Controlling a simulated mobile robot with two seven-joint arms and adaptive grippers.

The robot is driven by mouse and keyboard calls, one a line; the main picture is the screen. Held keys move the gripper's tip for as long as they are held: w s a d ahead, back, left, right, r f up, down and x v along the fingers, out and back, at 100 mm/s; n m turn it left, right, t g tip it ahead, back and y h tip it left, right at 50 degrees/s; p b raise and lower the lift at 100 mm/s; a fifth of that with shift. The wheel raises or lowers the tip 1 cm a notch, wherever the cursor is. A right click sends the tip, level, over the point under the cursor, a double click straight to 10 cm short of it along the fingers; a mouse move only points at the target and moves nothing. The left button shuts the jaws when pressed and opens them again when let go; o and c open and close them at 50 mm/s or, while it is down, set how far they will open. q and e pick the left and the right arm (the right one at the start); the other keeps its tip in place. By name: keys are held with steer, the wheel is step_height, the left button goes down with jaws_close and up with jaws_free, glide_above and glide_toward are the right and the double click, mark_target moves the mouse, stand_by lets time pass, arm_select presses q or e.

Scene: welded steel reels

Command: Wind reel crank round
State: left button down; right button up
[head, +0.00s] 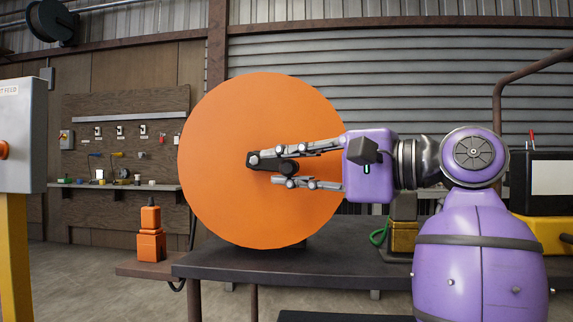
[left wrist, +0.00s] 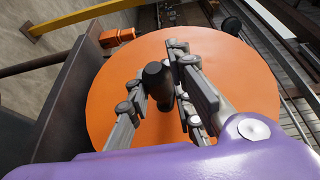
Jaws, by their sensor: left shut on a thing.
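A large round orange reel (head: 235,115) stands upright on the dark bench, its flat face towards me; it fills the middle of the left wrist view (left wrist: 235,70). A short dark crank handle (left wrist: 158,78) sticks out from the reel's face near its middle. My left gripper (head: 265,171) is in front of the reel, its purple arm on the right side of the head view. Its fingers are shut on the crank handle, one on each side, as the left wrist view shows. The fingers partly hide the crank arm. My right gripper is not in view.
The dark bench top (head: 330,265) is clear in front of the reel. An orange block-shaped object (head: 150,246) stands to its left. A grey control box (head: 22,130) on a yellow post is at far left. A tool board (head: 120,110) hangs behind.

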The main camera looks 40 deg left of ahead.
arm_select(q)
steer(key=shift+r+n+h+p, duration=0.25)
steer(key=shift+n+h+p, duration=0.1)
steer(key=shift+h, duration=0.25)
steer(key=c, duration=1.6)
jaws_free()
steer(key=shift+a, duration=0.1)
steer(key=shift+o, duration=0.2)
steer(key=v, duration=1.2)
